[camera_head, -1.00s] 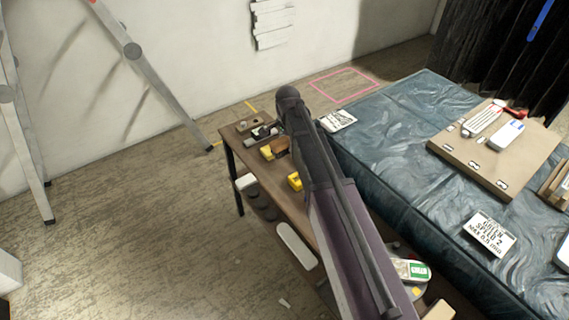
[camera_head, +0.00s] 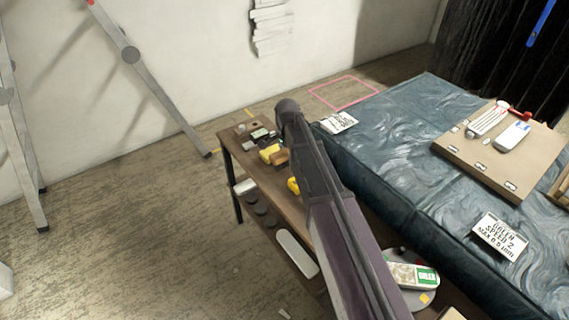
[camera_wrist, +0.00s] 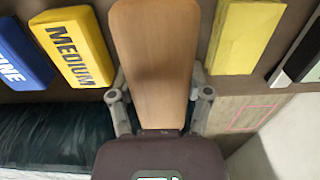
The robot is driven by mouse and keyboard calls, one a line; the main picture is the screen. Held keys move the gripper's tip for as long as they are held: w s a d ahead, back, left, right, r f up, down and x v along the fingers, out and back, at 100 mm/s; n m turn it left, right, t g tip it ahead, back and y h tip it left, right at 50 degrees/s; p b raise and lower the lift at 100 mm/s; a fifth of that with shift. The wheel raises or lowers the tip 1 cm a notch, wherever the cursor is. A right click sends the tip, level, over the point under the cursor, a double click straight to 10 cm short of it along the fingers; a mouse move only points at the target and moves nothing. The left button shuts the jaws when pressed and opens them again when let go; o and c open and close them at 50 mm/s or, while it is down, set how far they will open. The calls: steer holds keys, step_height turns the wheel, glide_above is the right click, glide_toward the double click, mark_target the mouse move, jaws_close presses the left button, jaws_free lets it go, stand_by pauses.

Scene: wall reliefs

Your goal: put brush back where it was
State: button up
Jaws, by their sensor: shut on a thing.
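The brush (camera_wrist: 155,60) shows in the wrist view as a smooth, light-brown wooden piece, with its bristles hidden. My gripper (camera_wrist: 160,85) is shut on it, one finger at each side. The brush is between the yellow MEDIUM block (camera_wrist: 75,48) on the left and a plain yellow block (camera_wrist: 243,36) on the right. I cannot tell whether it touches the surface below. In the head view, a small brown piece that looks like the brush (camera_head: 281,157) sits at the narrow wooden bench (camera_head: 240,153), beside a yellow block (camera_head: 269,153). My arm hides the gripper there.
A blue FINE block (camera_wrist: 20,55) is at the wrist view's left edge, and a black-and-white item (camera_wrist: 300,55) at its right. The blue-covered table (camera_head: 400,150) stands right of the bench.

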mark_target(286, 163)
steer(key=shift+f+b, duration=1.85)
steer(key=shift+f, duration=0.05)
steer(key=shift+f, duration=0.15)
steer(key=o, duration=1)
step_height(286, 163, up, 12)
steer(key=p, duration=1.2)
steer(key=shift+r, duration=0.2)
steer(key=shift+s, duration=0.1)
